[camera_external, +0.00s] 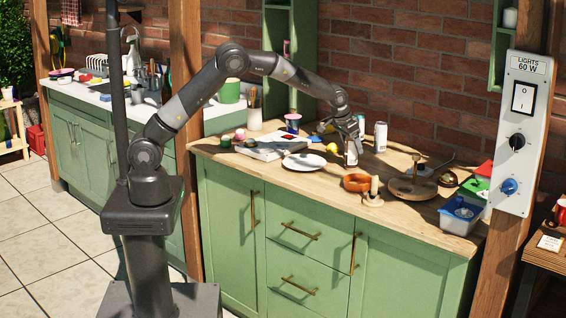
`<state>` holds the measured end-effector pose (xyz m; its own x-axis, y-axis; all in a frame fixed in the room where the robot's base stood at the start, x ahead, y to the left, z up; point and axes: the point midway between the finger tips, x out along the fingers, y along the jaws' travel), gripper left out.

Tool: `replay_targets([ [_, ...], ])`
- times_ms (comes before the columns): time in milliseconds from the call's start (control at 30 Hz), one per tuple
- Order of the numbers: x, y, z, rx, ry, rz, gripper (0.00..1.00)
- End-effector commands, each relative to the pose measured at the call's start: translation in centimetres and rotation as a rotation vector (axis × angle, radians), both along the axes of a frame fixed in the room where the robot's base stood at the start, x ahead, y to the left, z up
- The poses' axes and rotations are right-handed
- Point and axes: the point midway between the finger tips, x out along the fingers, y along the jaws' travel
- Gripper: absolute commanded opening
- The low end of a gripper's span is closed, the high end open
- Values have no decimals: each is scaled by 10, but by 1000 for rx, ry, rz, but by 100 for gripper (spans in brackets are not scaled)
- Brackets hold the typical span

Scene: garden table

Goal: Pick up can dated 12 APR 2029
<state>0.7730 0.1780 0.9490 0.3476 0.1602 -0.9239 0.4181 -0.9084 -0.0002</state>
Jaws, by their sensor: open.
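My gripper (350,145) points down over the wooden counter, with its fingers at a pale can (351,158) standing upright. I cannot tell whether the fingers are around this can or in front of it. A second white can (380,137) stands upright to the right, clear of the gripper. A third pale can (361,125) stands behind the gripper and is partly hidden. No date print is legible on any can, so I cannot tell which one reads 12 APR 2029.
A white plate (304,161) lies left of the gripper. An orange-brown bowl (356,182), a wooden holder (373,193) and a round wooden board (412,187) are in front and right. A brick wall (420,90) rises behind.

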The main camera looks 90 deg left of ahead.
Motion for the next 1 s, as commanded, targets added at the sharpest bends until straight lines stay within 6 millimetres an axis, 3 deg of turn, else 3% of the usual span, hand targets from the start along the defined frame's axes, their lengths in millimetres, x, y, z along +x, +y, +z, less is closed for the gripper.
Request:
replay_targets([
  [133,0,0,1,0,0,0,73],
  [800,0,0,1,0,0,1,18],
  [1000,0,0,1,0,-1,1,17],
])
